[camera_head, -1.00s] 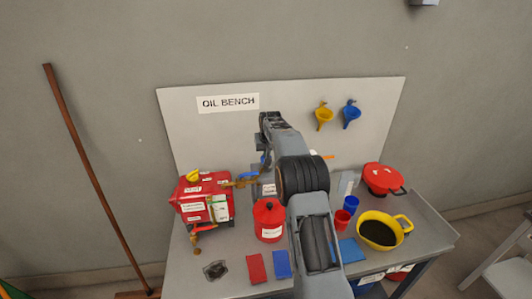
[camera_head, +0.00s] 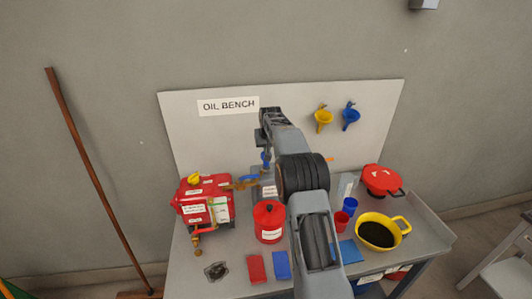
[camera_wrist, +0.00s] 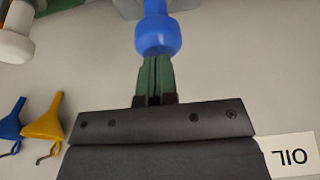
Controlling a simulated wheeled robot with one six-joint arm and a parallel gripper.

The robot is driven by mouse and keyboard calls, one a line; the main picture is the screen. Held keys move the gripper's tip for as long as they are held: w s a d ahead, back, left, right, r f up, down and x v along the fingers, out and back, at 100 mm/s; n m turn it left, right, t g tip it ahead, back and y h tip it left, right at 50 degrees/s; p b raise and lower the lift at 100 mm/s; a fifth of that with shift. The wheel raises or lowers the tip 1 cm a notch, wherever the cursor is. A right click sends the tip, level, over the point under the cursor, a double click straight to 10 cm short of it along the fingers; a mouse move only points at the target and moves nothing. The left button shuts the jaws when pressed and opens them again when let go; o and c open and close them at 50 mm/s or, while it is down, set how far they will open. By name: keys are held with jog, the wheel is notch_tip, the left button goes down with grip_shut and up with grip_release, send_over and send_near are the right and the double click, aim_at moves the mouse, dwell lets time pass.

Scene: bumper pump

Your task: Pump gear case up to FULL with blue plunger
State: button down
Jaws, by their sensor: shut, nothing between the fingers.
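The blue plunger (camera_head: 265,158) stands on a grey pump body (camera_head: 264,188) at the back of the bench. In the wrist view its rounded blue knob (camera_wrist: 157,36) is at the top centre. My gripper (camera_wrist: 154,62) has its green fingers closed together, with their tips right at the knob; contact cannot be told. In the head view my gripper (camera_head: 264,148) is over the plunger, mostly hidden by my arm. The red gear case (camera_head: 190,207) stands left of the pump, joined to it by a brass-coloured pipe (camera_head: 243,183). Its level and FULL mark are too small to read.
A red can (camera_head: 268,222) stands in front of the pump. Red and blue cups (camera_head: 350,205), a yellow pan (camera_head: 400,225) of dark liquid and a red lidded container (camera_head: 382,180) are at right. Yellow and blue funnels (camera_head: 350,115) hang on the back board (camera_head: 230,135).

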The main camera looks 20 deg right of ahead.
dwell(0.4)
jog(key=shift+f+b, duration=1.15)
jog(key=shift+f, duration=0.65)
jog(key=shift+r, duration=0.15)
jog(key=shift+r+p, duration=1.15)
jog(key=shift+r, duration=4)
jog(key=shift+w, duration=0.1)
